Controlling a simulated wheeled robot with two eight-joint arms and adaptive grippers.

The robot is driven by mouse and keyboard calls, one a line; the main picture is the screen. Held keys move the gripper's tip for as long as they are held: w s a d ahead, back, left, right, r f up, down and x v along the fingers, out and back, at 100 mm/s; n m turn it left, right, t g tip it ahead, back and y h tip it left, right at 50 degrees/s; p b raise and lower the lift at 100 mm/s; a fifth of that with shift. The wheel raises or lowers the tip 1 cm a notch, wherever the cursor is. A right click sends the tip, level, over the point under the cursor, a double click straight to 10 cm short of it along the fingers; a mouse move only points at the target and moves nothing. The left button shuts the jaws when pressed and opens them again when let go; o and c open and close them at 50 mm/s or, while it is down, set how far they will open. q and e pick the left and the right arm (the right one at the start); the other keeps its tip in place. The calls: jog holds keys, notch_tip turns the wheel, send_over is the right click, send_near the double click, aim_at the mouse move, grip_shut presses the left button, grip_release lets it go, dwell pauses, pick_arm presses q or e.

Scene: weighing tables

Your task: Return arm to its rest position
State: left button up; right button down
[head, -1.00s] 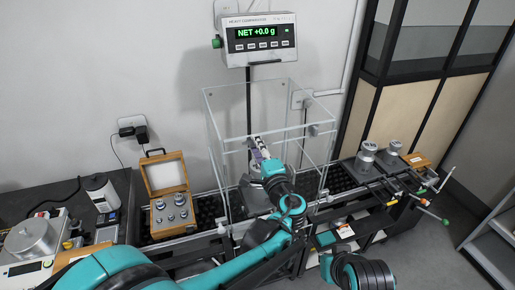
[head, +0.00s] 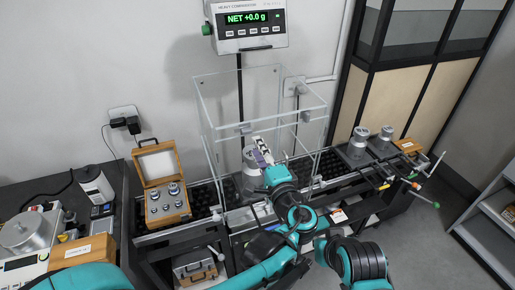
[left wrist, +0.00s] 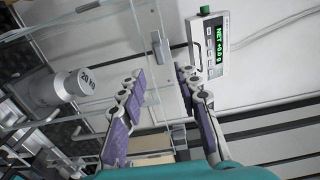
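My left arm (head: 297,212) reaches up toward the front of the clear-walled comparator enclosure (head: 205,105). My left gripper (head: 262,153), with purple finger pads, is empty. In the left wrist view its fingers (left wrist: 160,103) are spread apart with nothing between them. A steel weight (head: 249,182) stands upright in the enclosure, just left of the gripper. In the left wrist view the weight (left wrist: 62,88) reads 20 kg and is clear of the fingers. A teal and black link of my right arm (head: 362,262) shows at the bottom; my right gripper is not in view.
The comparator display (head: 247,27) reads NET +0.0 g. Left of the enclosure is an open wooden weight case (head: 155,163). A small balance (head: 28,232) sits far left. Steel weights (head: 359,140) and a wooden box (head: 408,146) stand right. Clear panels are close around the left gripper.

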pick_arm(q)
jog(key=s+a+f+n+g+b, duration=0.2)
jog(key=s+a+f+n+g, duration=0.3)
jog(key=a, duration=0.5)
jog(key=s+a+f+n+g+b, duration=0.2)
jog(key=s+a+f+b, duration=0.1)
jog(key=a+f, duration=0.55)
jog(key=s+a+f+n+g+h+b, duration=0.2)
jog(key=s+f+n+h, duration=0.3)
jog(key=s, duration=0.7)
notch_tip(320, 180, down, 4)
jog(key=n+g+b, duration=0.1)
jog(key=n, duration=0.1)
jog(key=shift+s+r+n+h, duration=0.2)
jog(key=shift+s+n+h, duration=0.05)
jog(key=shift+n+h, duration=0.05)
jog(key=shift+a, duration=0.1)
